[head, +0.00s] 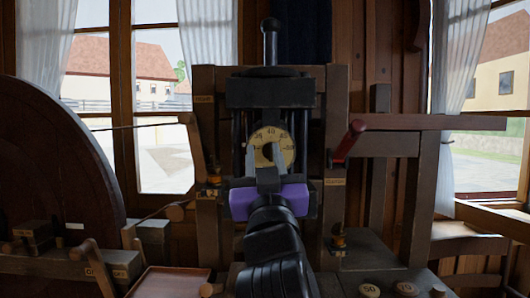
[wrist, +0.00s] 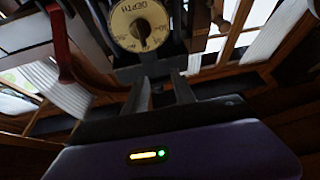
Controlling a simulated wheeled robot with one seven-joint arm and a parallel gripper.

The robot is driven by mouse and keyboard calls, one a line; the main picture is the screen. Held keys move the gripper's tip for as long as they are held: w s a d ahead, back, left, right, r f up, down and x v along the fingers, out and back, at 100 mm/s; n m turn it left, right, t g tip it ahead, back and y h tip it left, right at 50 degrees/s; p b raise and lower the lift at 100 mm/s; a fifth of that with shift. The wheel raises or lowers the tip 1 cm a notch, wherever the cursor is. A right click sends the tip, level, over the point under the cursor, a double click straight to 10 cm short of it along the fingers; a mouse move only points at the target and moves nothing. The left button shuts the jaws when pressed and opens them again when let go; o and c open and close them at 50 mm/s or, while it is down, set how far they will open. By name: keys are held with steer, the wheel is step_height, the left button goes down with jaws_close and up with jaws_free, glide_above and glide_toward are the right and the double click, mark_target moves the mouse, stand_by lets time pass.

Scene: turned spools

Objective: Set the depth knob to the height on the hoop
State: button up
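The depth knob (head: 285,154) is a round cream dial with dark numbers, among them 40, on the front of the machine.
A red-handled lever (head: 350,140) sticks out right of the dial. A large dark wheel (head: 50,160) stands at left. Round pieces marked 50 (head: 370,290) and 70 (head: 405,288) lie at lower right. A reddish tray (head: 170,282) is at lower left. Wooden posts flank the dial.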

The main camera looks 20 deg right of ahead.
mark_target(271, 151)
steer(key=shift+w+d+f+m+g+h+p, duration=0.1)
steer(key=shift+w+d+m+g+h+p, duration=0.2)
steer(key=shift+w+d, duration=0.85)
steer(key=shift+w+d+r+m+g+h+p, duration=0.15)
steer(key=shift+w+d+m+g+h, duration=0.15)
steer(key=shift+w, duration=1.5)
steer(key=shift+w+d+f+m+g+h+p, duration=0.3)
steer(key=shift+w+d, duration=0.45)
steer(key=shift+w, duration=0.75)
steer(key=shift+r, duration=0.15)
jaws_close()
